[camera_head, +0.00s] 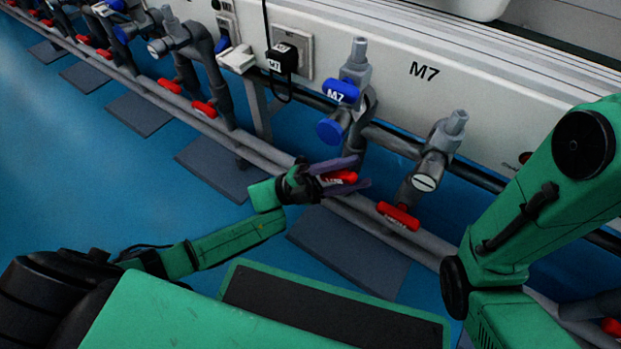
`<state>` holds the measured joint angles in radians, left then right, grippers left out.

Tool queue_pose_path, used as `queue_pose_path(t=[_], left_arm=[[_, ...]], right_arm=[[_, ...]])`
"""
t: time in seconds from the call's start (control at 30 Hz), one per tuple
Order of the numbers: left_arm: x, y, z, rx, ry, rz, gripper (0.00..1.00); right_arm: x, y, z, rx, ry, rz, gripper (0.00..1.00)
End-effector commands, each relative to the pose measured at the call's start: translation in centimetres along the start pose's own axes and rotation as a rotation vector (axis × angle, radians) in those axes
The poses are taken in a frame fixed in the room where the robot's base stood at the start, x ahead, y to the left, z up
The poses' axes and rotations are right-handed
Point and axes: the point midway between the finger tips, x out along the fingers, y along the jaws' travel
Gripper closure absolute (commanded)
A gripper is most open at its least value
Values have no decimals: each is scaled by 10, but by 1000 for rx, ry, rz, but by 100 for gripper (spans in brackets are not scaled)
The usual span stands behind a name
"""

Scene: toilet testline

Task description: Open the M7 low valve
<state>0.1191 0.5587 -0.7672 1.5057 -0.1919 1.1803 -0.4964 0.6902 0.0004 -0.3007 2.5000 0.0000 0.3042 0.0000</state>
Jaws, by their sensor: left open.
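The M7 label shows on the white panel (510,95) and on a blue upper valve handle (341,91) of the grey pipework. A red low valve handle (342,177) sits below that blue handle. My left gripper (358,174) is open, with one purple finger above and one below this red handle. The handle's left end is partly hidden by the gripper, and I cannot tell whether the fingers touch it. Another red low handle (398,216) is on the pipe to the right, apart from the gripper. My right gripper is out of view; only its arm shows at the right.
Grey horizontal pipes (270,152) run along the wall behind the handles. A black plug with an M7 tag (282,58) hangs a cable at the socket. More valves with red handles (204,109) stand at the left. Blue floor (70,170) is open at the left.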

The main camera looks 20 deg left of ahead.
Motion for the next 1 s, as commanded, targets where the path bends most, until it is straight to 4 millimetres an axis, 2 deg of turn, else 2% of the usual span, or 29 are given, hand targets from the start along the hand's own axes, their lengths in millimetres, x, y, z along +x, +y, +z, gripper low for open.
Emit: queue_pose_path(t=[0.17,0.5,0.6,0.73,1.0], left_arm=[[-27,-1,0,0,-6,4,45],[-111,1,1,0,-7,4,45],[-130,1,1,0,-6,3,45],[-142,0,0,0,-5,2,45],[-143,0,0,0,-4,1,45]], right_arm=[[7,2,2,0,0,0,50],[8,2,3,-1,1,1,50],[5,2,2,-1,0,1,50],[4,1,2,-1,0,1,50],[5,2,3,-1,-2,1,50]])
